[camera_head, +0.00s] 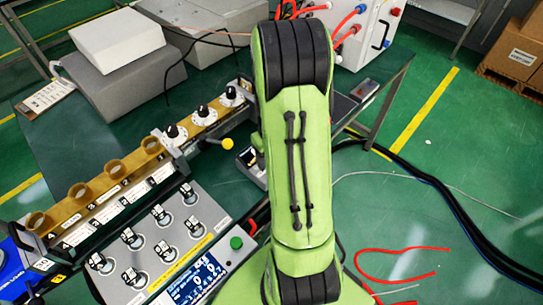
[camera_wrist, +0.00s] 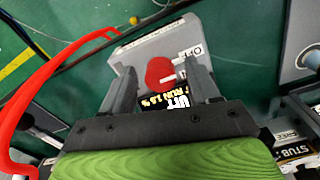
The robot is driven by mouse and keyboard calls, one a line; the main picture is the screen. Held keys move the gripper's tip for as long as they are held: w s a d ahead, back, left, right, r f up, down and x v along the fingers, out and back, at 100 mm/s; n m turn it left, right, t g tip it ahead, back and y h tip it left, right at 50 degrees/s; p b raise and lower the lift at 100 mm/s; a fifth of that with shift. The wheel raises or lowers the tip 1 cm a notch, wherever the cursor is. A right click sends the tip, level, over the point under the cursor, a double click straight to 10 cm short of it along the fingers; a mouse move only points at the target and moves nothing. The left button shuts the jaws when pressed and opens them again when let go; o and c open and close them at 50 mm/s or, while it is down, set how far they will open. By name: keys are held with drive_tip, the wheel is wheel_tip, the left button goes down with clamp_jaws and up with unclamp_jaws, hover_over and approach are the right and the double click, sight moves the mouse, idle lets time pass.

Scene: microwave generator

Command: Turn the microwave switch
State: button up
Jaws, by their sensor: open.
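In the wrist view a grey box (camera_wrist: 208,32) carries a round red knob (camera_wrist: 160,72), which I take to be the microwave switch. Beside the knob are white marks and a dark display (camera_wrist: 158,103) with the word "RUN", partly covered by my gripper. My gripper (camera_wrist: 159,65) is open, its two dark fingers on either side of the knob with a gap at each. Whether the fingertips reach down to the knob's level is hard to tell. In the head view my green arm hides the gripper, and I cannot make out the red knob.
In the head view a panel with several black knobs (camera_head: 158,212) and a blue screen (camera_head: 193,281) stands at the lower left. Yellow-brown rings (camera_head: 78,190) sit behind it. Red hose (camera_wrist: 52,65) runs along the wrist view's left. Black cables (camera_head: 440,190) lie on the green floor.

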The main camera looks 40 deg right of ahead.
drive_tip(key=shift+r, duration=0.15)
wheel_tip(320, 180, up, 16)
drive_tip(key=p, duration=0.4)
drive_tip(key=shift+f, duration=0.25)
drive_tip(key=s+a+r+n+t, duration=0.1)
drive_tip(key=s+a+r+t, duration=0.1)
drive_tip(key=a+r, duration=0.6)
drive_tip(key=s+a+r+n+t+p, duration=0.1)
drive_tip(key=s+a+r+t, duration=0.1)
drive_tip(key=s+a, duration=0.7)
drive_tip(key=a+t, duration=0.1)
drive_tip(key=a, duration=0.2)
drive_tip(key=shift+n+t, duration=0.3)
idle(0.5)
